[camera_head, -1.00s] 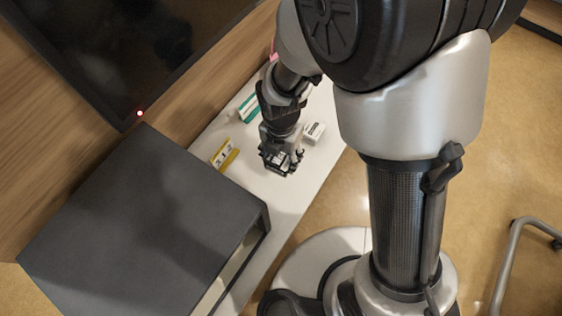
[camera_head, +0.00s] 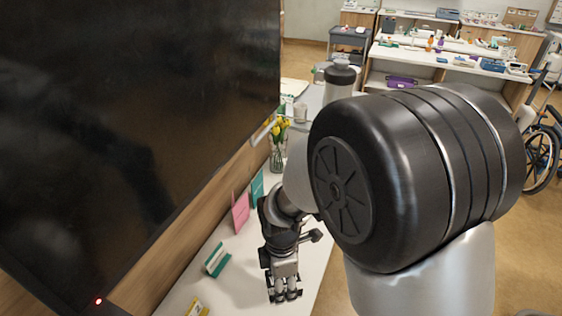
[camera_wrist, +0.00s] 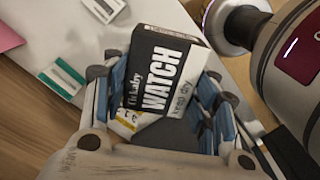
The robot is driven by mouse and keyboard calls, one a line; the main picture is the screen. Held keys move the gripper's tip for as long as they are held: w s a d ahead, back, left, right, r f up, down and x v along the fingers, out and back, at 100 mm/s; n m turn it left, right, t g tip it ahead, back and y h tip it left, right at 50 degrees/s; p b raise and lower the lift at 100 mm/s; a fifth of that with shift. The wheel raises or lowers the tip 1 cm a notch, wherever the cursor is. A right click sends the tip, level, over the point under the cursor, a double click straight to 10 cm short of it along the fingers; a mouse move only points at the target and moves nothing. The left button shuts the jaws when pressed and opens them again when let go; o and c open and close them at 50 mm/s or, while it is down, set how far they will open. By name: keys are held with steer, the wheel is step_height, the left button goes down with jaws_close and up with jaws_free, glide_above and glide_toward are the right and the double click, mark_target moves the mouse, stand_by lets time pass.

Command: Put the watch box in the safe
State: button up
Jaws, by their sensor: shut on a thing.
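The watch box (camera_wrist: 160,80) is black and white with large "WATCH" lettering. In the wrist view it sits between the blue-padded fingers of my gripper (camera_wrist: 160,105), which is shut on it, and it is tilted in the picture. In the head view my gripper (camera_head: 284,290) points down over the white counter near the bottom edge, and the box cannot be made out there. The safe is not in either view now.
On the counter (camera_head: 235,285) stand a green-and-white box (camera_head: 217,260), a yellow box (camera_head: 196,308), a pink card (camera_head: 240,212), a teal card (camera_head: 257,188) and a flower vase (camera_head: 278,150). A dark screen (camera_head: 140,130) fills the left. Stocked shelves (camera_head: 450,55) are far back.

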steer(key=w+d+m, duration=0.2)
steer(key=d+m, duration=0.5)
steer(key=m, duration=0.3)
steer(key=w+d+r+m, duration=0.1)
steer(key=w+d+m, duration=0.2)
steer(key=d+m, duration=0.4)
steer(key=m, duration=0.3)
steer(key=shift+w+m, duration=0.15)
steer(key=shift+m, duration=0.15)
steer(key=shift+a+r, duration=0.1)
